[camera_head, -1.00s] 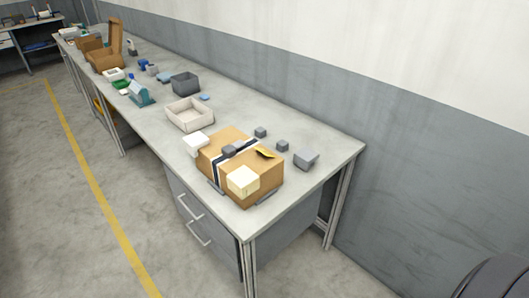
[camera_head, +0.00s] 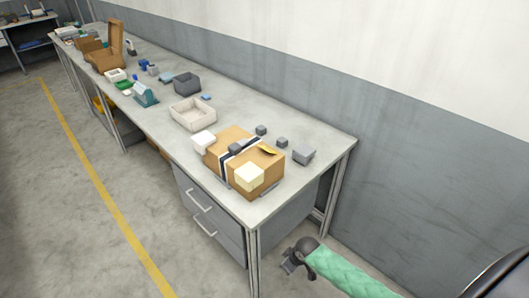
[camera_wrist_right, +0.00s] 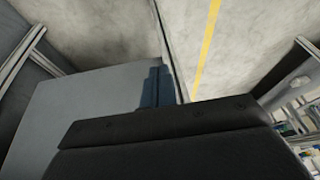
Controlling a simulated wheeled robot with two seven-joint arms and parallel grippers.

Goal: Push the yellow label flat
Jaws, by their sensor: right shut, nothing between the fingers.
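The yellow label (camera_head: 268,151) sits on top of a brown cardboard box (camera_head: 262,186) at the near end of the bench. One part of it seems raised off the box top, but it is too small to be sure. My right gripper (camera_head: 287,266) is low in front of the bench's near end, below the bench top and well apart from the label. Its fingers (camera_wrist_right: 155,88) are shut and empty in the right wrist view, and the label does not show there. My left gripper is not in view.
A cream block (camera_head: 249,177) and a dark grey block lie on the box, beside a dark-and-white strap. A beige tray (camera_head: 193,117) is farther along the bench (camera_head: 240,107). A bench leg (camera_head: 254,262) stands near my right gripper.

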